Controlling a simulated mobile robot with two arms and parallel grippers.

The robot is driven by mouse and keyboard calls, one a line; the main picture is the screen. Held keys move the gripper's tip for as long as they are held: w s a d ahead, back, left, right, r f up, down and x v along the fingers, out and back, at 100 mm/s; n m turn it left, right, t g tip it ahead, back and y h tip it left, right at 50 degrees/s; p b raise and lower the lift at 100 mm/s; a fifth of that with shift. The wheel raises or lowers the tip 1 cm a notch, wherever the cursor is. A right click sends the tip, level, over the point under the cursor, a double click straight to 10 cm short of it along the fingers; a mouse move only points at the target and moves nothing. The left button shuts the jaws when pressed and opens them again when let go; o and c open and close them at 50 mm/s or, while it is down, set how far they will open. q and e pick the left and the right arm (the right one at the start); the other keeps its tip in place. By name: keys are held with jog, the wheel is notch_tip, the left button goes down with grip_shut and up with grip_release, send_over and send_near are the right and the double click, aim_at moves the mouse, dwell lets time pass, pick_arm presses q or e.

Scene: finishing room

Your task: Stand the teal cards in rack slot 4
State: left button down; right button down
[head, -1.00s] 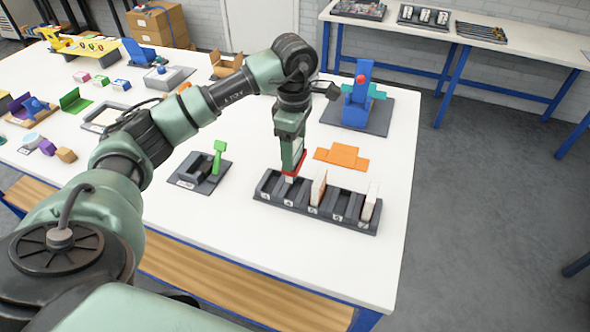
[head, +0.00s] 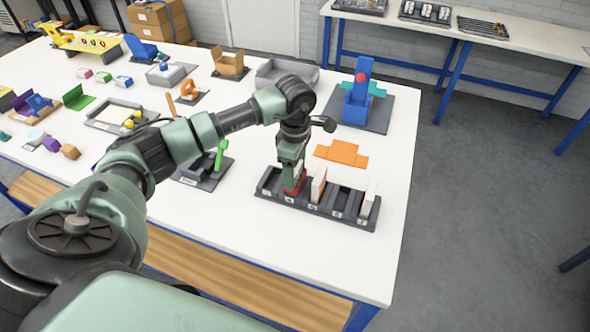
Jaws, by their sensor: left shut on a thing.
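The dark slotted rack (head: 327,209) lies near the right front of the white table, with small numbered labels on its front. My left gripper (head: 294,188) points down, its red fingertips low at the rack's second slot from the left, whose label looks like 4. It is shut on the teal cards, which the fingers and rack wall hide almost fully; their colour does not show. The middle slot holds upright cards with a pale face and orange-brown edge (head: 318,186). The far right slot holds a white card stack (head: 369,200). My right gripper is out of view.
A flat orange piece (head: 342,153) lies just behind the rack. A blue stand (head: 357,100) with teal parts stands farther back. A green-handled fixture (head: 205,172) is left of the rack. Clear table lies in front.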

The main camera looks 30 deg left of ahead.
pick_arm(q)
jog(key=shift+c, duration=1.6)
grip_release()
jog(key=shift+r+p, duration=0.25)
jog(key=shift+p, duration=0.05)
notch_tip(320, 180, up, 10)
jog(key=b, duration=0.4)
jog(key=shift+r, duration=0.9)
jog(key=shift+f, duration=0.1)
